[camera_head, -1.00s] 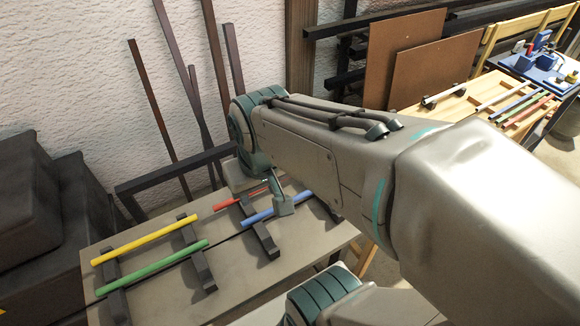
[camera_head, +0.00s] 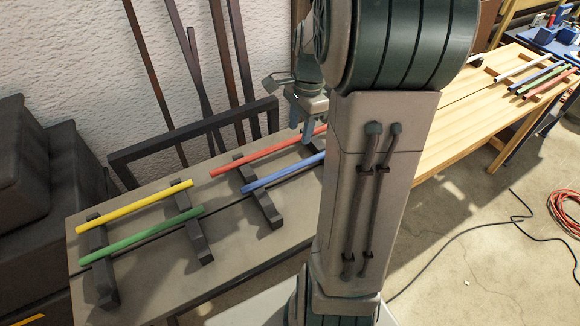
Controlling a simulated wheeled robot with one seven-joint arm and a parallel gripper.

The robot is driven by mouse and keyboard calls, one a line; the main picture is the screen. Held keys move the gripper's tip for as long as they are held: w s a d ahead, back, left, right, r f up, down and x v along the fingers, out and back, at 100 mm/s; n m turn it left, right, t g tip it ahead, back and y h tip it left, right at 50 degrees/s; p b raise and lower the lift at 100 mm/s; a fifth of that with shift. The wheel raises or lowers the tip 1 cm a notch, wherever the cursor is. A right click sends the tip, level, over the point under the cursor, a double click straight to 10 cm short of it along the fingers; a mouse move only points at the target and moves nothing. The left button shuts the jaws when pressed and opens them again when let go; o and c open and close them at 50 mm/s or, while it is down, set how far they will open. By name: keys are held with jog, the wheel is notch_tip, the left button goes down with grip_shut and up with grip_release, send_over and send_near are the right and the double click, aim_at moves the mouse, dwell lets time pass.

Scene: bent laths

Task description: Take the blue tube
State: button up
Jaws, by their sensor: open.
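The blue tube (camera_head: 285,173) lies across dark notched supports (camera_head: 262,203) on the grey table, in front of the red tube (camera_head: 262,152). Its right end is hidden behind my arm. My gripper (camera_head: 303,128) is open with its fingers pointing down. In the picture it is above the right part of the blue tube, by the right end of the red tube. It holds nothing that I can see. I cannot tell its exact height over the tubes.
A yellow tube (camera_head: 135,207) and a green tube (camera_head: 142,235) lie on supports at the left of the table (camera_head: 225,262). Dark bars lean on the wall behind. A wooden bench (camera_head: 450,150) with several more tubes stands at the right. A cable lies on the floor.

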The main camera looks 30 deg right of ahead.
send_over(293, 166)
jog(key=d, duration=0.1)
notch_tip(293, 166, down, 6)
jog(key=shift+w+d+f+b, duration=0.1)
jog(key=shift+d+b, duration=0.05)
jog(key=shift+b, duration=0.2)
jog(key=shift+a+f+b, duration=0.15)
jog(key=shift+a+f, duration=0.05)
jog(key=shift+f, duration=0.7)
jog(key=shift+a+f+b, duration=0.1)
jog(key=shift+a+f, duration=0.1)
jog(key=shift+f, duration=0.75)
jog(key=shift+a+f+b, duration=0.15)
jog(key=shift+a+f, duration=0.05)
jog(key=shift+f, duration=0.7)
grip_shut()
